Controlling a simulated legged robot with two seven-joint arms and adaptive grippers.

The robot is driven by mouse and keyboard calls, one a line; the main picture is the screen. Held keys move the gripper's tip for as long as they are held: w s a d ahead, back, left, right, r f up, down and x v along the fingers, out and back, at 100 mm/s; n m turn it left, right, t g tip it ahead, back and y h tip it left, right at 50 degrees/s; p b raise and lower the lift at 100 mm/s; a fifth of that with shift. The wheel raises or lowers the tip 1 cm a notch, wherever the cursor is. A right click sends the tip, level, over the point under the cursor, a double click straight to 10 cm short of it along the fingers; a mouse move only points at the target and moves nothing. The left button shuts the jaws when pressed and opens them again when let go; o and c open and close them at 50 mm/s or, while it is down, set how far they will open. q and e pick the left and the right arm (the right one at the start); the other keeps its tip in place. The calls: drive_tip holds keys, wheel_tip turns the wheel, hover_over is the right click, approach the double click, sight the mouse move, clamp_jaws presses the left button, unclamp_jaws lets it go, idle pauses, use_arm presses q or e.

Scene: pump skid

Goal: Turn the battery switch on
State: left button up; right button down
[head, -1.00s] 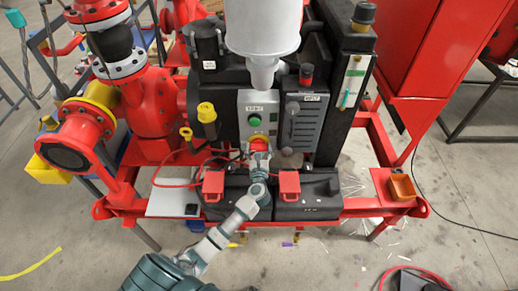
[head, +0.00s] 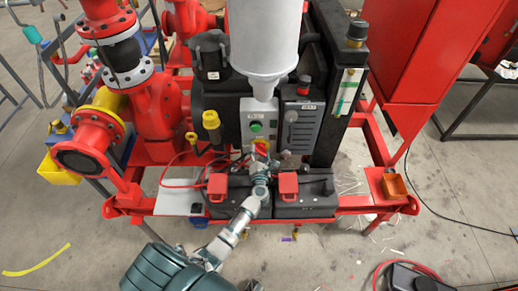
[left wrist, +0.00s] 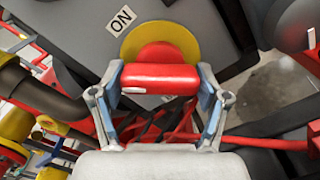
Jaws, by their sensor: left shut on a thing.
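The battery switch is a red handle (left wrist: 160,78) on a round yellow plate (left wrist: 190,38), on the front of a grey control box (head: 257,112). In the head view the switch (head: 261,147) shows as a small red and yellow patch, partly covered by my gripper. My left gripper (left wrist: 160,88) has a finger at each end of the red handle and is shut on it; it also shows in the head view (head: 260,162). A white "ON" label (left wrist: 122,20) sits up and left of the yellow plate in the wrist view, tilted. My right gripper is not in view.
A green button (head: 256,127) is just above the switch. Black batteries with red terminal covers (head: 288,185) and red cables lie below, close to my arm. A white-grey cylinder (head: 264,40) hangs above. Red pipework (head: 150,110) stands left.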

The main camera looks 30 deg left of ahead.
use_arm(q)
drive_tip(key=m+p, duration=0.3)
drive_tip(key=m, duration=0.2)
drive_tip(key=shift+d+m+p, duration=0.15)
drive_tip(key=shift+m+p, duration=0.15)
drive_tip(key=shift+p, duration=0.05)
drive_tip(key=m+p, duration=0.1)
drive_tip(key=m, duration=0.2)
drive_tip(key=shift+f+p, duration=0.1)
drive_tip(key=shift+p, duration=0.2)
drive_tip(key=shift+m, duration=0.4)
drive_tip(key=shift+f, duration=0.15)
drive_tip(key=o, duration=1.1)
drive_tip(key=shift+o, duration=0.3)
drive_tip(key=shift+w, duration=0.1)
drive_tip(key=shift+s+d, duration=0.15)
drive_tip(key=shift+s, duration=0.05)
drive_tip(key=v, duration=1.1)
drive_tip(key=shift+s+d, duration=0.15)
drive_tip(key=shift+s, duration=0.1)
